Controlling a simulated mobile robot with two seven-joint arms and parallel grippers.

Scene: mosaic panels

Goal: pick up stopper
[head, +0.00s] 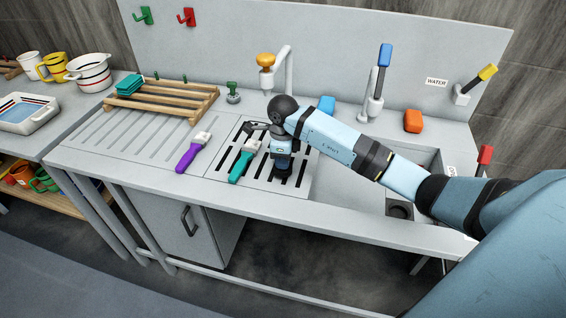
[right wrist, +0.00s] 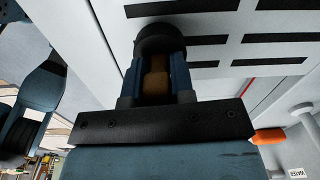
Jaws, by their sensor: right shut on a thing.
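The stopper (right wrist: 160,40) has a dark round part and a brownish middle part. In the right wrist view my right gripper (right wrist: 158,72) is shut on it, with the blue fingers on either side of the brown part. In the head view the right gripper (head: 282,164) points down over the slotted drain plate (head: 222,172). The dark part of the stopper (head: 291,176) shows just below the fingers; I cannot tell whether it touches the plate. My left gripper is not in view.
A teal-handled brush (head: 241,166) and a purple-handled brush (head: 190,156) lie left of the gripper. A wooden rack (head: 165,97) stands behind them. Taps line the back. The sink basin (head: 425,158) is at the right, with an orange block (head: 413,121) behind it.

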